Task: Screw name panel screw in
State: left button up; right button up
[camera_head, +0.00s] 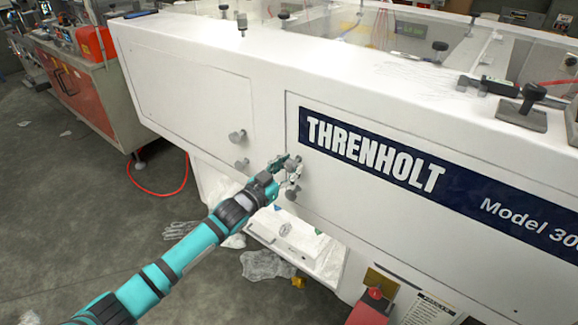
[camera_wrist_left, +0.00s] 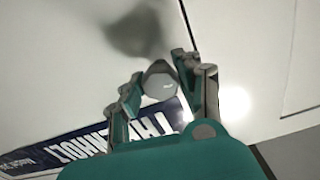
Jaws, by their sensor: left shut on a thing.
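The white machine has a front panel with a dark blue name plate (camera_head: 372,165) reading "THRENHOLT"; the plate also shows in the left wrist view (camera_wrist_left: 95,145). My left gripper (camera_head: 292,168) is at the panel's left edge, beside the plate. It is shut on a grey screw knob (camera_wrist_left: 160,80), seen between the fingers in the left wrist view (camera_wrist_left: 160,92). In the head view the fingers mostly hide this screw. My right gripper is not in view.
An open lower bay (camera_head: 290,238) lies below. Plastic film (camera_head: 265,265) and a glove-like clear item (camera_head: 180,229) lie on the floor. A red-and-grey cabinet (camera_head: 85,90) stands at the left.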

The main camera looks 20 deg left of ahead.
pick_arm(q)
jog(key=m, duration=0.4)
jog(key=shift+m, duration=0.4)
jog(key=m, duration=0.3)
jog(key=shift+m, duration=0.3)
jog(key=m, duration=0.4)
jog(key=shift+a+m, duration=0.1)
jog(key=shift+m, duration=2)
jog(key=o, duration=1.2)
jog(key=v, duration=1.2)
jog(key=shift+r, duration=0.1)
